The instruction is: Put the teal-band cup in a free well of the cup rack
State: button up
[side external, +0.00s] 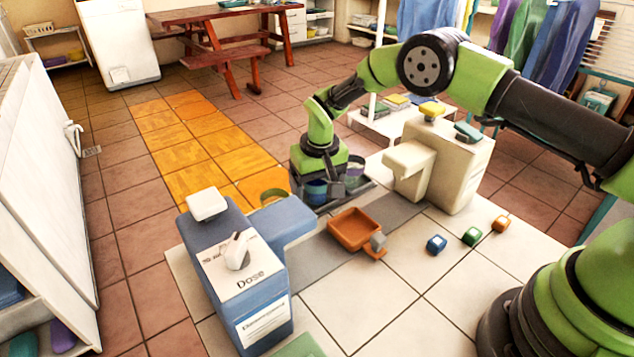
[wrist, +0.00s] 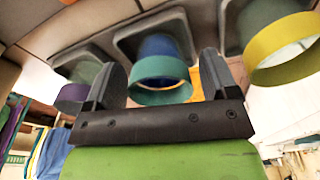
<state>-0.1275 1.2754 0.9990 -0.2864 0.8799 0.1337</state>
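The teal-band cup (wrist: 160,92) has a blue body and a teal rim band. In the wrist view it stands in a square grey well of the cup rack (wrist: 127,45). My gripper (wrist: 160,78) has its fingers apart, one on each side of this cup, with a small gap visible at the right finger. In the side view my gripper (side external: 318,170) points down just above the dark rack (side external: 358,193), hiding part of it. A blue cup (side external: 315,193) shows below it. A purple-band cup (wrist: 74,95) and an olive-yellow-band cup (wrist: 285,48) stand on either side.
A blue dispenser marked Dose (side external: 245,270) stands in front, left of an orange tray (side external: 353,230). A cream dispenser (side external: 450,160) stands right of the rack. The front tabletop is mostly clear.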

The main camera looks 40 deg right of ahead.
jog(key=s+r+t, duration=0.1)
jog(key=s+r, duration=0.2)
jog(key=r, duration=0.8)
jog(key=s+r, duration=0.3)
jog(key=r, duration=0.8)
jog(key=s+d+r+m+t+y, duration=0.1)
jog(key=s+d+r+t, duration=0.1)
jog(key=s+r, duration=0.6)
jog(key=s+f+t+y, duration=0.1)
jog(key=s+t, duration=0.1)
jog(key=s, duration=1.3)
jog(key=shift+s+d+f+m+t, duration=0.15)
jog(key=shift+s+m+t, duration=0.2)
jog(key=shift+m+t, duration=0.05)
